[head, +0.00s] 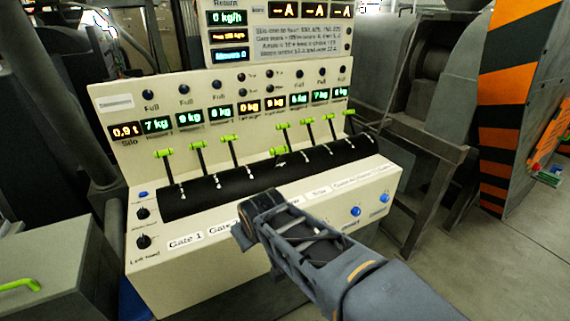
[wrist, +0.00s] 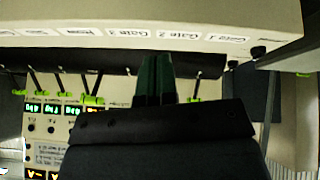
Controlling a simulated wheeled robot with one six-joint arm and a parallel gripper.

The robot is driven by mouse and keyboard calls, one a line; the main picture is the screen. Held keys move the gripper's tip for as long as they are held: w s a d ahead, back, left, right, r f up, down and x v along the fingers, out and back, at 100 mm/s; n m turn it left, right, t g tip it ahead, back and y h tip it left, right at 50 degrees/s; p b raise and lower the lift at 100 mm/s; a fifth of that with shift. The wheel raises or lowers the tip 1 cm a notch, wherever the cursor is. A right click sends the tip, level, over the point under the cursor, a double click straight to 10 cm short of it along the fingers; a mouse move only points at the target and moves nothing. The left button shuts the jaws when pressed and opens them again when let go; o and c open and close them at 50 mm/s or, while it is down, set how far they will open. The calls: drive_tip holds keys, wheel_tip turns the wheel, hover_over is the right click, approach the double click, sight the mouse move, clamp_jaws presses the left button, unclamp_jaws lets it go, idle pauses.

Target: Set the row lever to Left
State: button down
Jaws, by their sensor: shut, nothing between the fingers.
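The control panel (head: 232,190) carries a row of black levers with green handles in a dark slotted drum (head: 215,193). Three levers stand at the left, with handles such as the leftmost (head: 164,153); a fourth handle (head: 278,151) sits lower than its neighbours, and several more stand to its right. I cannot read which label marks the row lever. My gripper is in front of the panel, its fingertips (wrist: 155,62) showing dark green in the wrist view, shut and empty.
Green displays (head: 220,113) and knobs line the panel's upright face. Blue buttons (head: 355,211) sit at the front right, and black knobs (head: 143,241) at the left. A grey metal frame (head: 430,150) stands right of the panel.

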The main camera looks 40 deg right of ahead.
sight(282, 152)
drive_tip(key=w+d+f+n+t+h+b, duration=0.35)
drive_tip(key=w+d+t+b, duration=0.25)
drive_tip(key=w+d+b, duration=0.45)
drive_tip(key=s+d+n+t+y+b, duration=0.1)
drive_tip(key=s+d+n+t+b, duration=0.2)
drive_tip(key=d+n+t+b, duration=0.3)
drive_tip(key=d+n+t, duration=0.3)
drive_tip(key=d+n, duration=0.2)
drive_tip(key=n, duration=0.1)
drive_tip(key=shift+d+r+t+y+b, duration=0.15)
drive_tip(key=shift+t+y+b, duration=0.15)
drive_tip(key=shift+y+b, duration=0.1)
drive_tip(key=p+x, duration=0.1)
drive_tip(key=x, duration=1.3)
drive_tip(key=shift+r+p, duration=0.15)
drive_tip(key=shift+p, duration=0.25)
